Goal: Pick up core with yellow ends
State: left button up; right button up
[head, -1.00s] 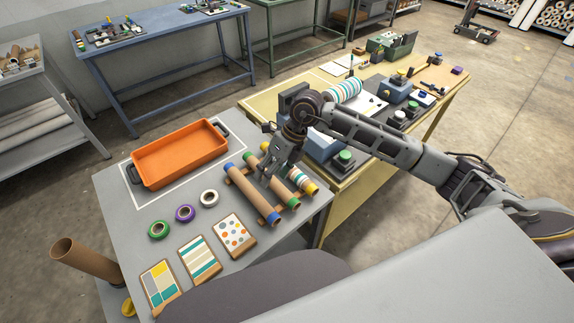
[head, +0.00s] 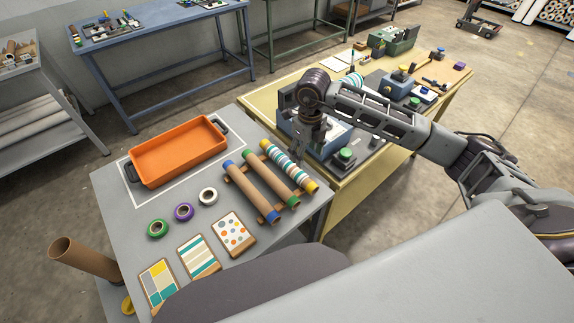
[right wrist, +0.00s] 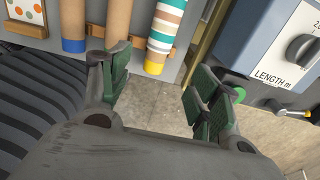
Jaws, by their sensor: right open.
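My right gripper (head: 297,158) is open and empty, pointing down close by the core's right side. In the right wrist view its green-padded fingers (right wrist: 160,78) are spread, with floor between them. My left gripper is not in view.
Beside it on the rack (head: 229,180) lie a green-ended core (head: 268,178) and a blue-ended core (head: 248,190). An orange tray (head: 178,150), tape rolls and pattern cards share the grey table (head: 110,205). A yellow bench (head: 345,190) with machines stands close on the right.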

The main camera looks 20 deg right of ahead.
aim_at(303, 176)
jog(key=shift+f+p, duration=0.45)
jog(key=shift+f, duration=3.65)
jog(key=shift+w+a+f+p, duration=0.1)
jog(key=shift+f+p, duration=0.25)
jog(key=shift+f, duration=0.55)
jog(key=shift+w+f+p, duration=0.1)
jog(key=shift+f+p, duration=0.25)
jog(key=shift+f, duration=1.35)
jog(key=c, duration=1.2)
jog(key=shift+o, duration=0.2)
